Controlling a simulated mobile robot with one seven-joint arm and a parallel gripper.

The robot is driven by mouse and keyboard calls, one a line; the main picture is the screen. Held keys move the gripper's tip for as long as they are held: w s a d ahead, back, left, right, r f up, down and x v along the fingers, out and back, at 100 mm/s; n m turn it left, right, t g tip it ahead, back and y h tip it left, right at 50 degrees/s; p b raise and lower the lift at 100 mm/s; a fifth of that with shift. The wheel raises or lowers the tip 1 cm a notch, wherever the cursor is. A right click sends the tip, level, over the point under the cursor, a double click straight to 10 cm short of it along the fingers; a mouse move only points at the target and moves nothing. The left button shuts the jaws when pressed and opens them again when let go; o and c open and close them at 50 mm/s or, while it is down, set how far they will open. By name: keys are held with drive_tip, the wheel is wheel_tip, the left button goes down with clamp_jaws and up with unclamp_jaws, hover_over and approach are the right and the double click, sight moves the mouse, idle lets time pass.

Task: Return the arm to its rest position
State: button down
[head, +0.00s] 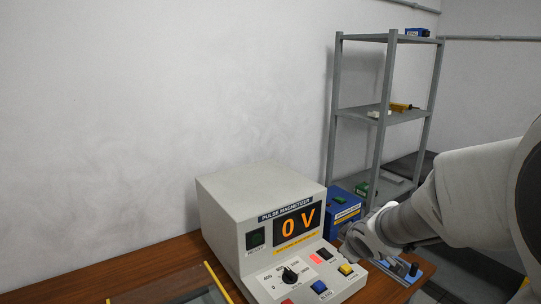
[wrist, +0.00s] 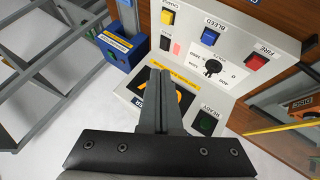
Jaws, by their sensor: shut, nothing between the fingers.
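My arm reaches in from the right in the head view. My gripper (head: 355,246) is at the right side of the pulse magnetizer (head: 230,195), over or beside its sloped panel; I cannot tell whether it touches. In the wrist view my gripper (wrist: 163,75) has its fingers together with nothing between them. They partly cover the orange display, which reads 0 V (head: 298,228) in the head view. The panel carries a black knob (wrist: 213,67), a yellow button (wrist: 167,17), a blue button (wrist: 209,37) and a red button (wrist: 256,62). The ready window (wrist: 205,123) looks dark green.
A blue box (head: 345,207) stands right of the magnetizer on the wooden table (head: 150,262). A grey shelf rack (head: 384,70) stands behind. A yellow-edged clear panel (head: 217,282) is at the front left. Open space lies above the table.

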drive_tip(key=s+r+m+g+h+p, duration=0.15)
drive_tip(key=s+r+m, duration=0.35)
drive_tip(key=s+r, duration=0.5)
drive_tip(key=s+a+m+g+y, duration=0.2)
drive_tip(key=s+a+m, duration=0.1)
drive_tip(key=s, duration=1.2)
drive_tip(key=shift+a+p, duration=0.3)
drive_tip(key=shift+a, duration=0.4)
drive_tip(key=shift+w+y, duration=0.1)
drive_tip(key=shift+y, duration=0.15)
